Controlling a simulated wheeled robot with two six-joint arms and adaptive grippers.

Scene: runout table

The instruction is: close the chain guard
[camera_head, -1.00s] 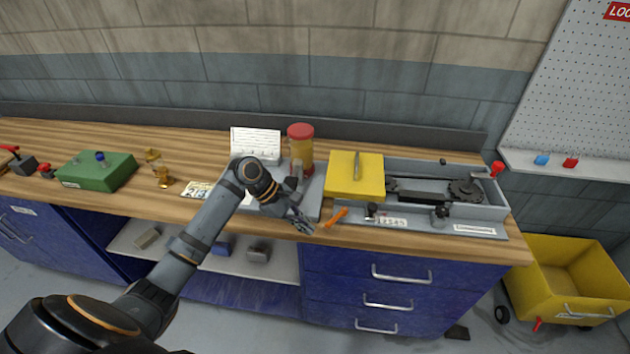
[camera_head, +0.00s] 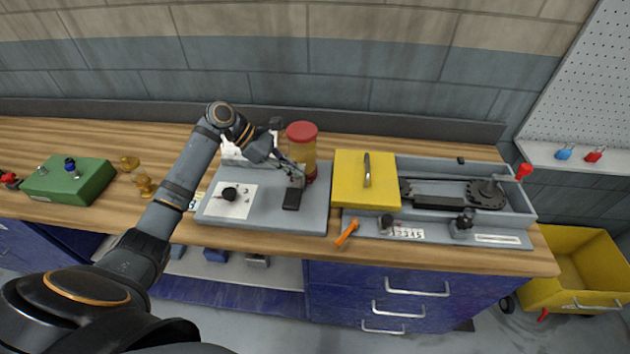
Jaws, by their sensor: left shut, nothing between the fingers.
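The yellow chain guard (camera_head: 352,190) has a grey handle on top. It covers the left end of a grey open-topped housing (camera_head: 528,212). To its right the dark chain (camera_head: 437,202) and a dark sprocket (camera_head: 486,194) lie uncovered. My left gripper (camera_head: 298,177) is shut and empty, left of the guard and apart from it. It is over a grey panel, close to an amber cylinder with a red cap (camera_head: 302,133) and a black lever-like piece (camera_head: 292,199). I cannot tell whether it touches either. My right gripper is not in view.
The grey panel (camera_head: 268,224) also carries a black knob (camera_head: 230,194) on a white plate. An orange tool (camera_head: 347,233) lies before the guard. A red knob (camera_head: 524,170) stands at the housing's right end. A green box (camera_head: 70,180) sits far left.

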